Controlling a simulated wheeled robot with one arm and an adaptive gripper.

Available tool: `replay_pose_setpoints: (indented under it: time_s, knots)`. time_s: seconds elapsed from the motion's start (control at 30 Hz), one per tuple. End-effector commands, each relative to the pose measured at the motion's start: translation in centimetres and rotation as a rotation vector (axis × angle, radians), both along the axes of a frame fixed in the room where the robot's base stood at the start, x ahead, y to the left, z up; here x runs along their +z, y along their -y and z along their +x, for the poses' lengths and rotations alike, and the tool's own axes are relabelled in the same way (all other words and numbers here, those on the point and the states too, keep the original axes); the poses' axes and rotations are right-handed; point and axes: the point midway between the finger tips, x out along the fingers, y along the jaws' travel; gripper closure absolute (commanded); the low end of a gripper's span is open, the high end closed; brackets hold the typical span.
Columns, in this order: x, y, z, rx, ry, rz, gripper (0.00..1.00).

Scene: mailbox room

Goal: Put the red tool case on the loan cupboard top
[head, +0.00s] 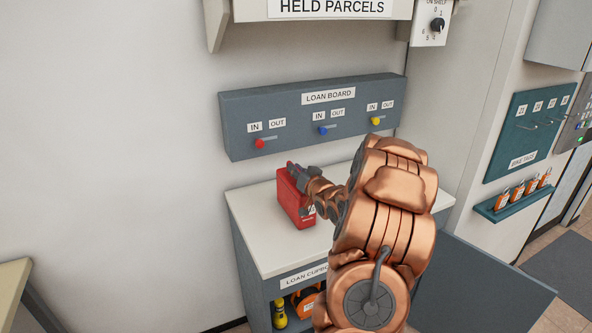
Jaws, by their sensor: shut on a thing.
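The red tool case (289,196) is upright at the white top (262,236) of the loan cupboard. It appears to rest on that top, towards the back left, but its lower edge is too small to be sure of contact. My gripper (299,177) is shut on the case at its upper part. My copper arm hides the right part of the cupboard top and some of the cupboard front. The label on the cupboard's front edge is partly covered.
The cupboard door (478,285) stands open at the right. Inside are a yellow item (280,314) and an orange item (304,303). The loan board (312,115) with red, blue and yellow knobs hangs above. A held parcels shelf (330,9) is higher up.

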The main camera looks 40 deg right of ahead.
Motion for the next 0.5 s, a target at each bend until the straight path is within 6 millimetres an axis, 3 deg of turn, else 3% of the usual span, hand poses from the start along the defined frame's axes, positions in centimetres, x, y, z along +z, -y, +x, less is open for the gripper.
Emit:
replay_pose_setpoints:
  time_s: [0.07, 0.1, 0.3, 0.5]
  knots:
    - [0.02, 0.04, 0.01, 0.000, 0.004, -0.002, 1.00]
    - [-0.01, 0.02, 0.01, 0.000, 0.003, -0.002, 0.83]
    - [-0.05, 0.00, 0.01, 0.001, 0.001, 0.000, 0.62]
    - [-0.10, 0.00, 0.00, 0.000, 0.000, 0.000, 0.61]
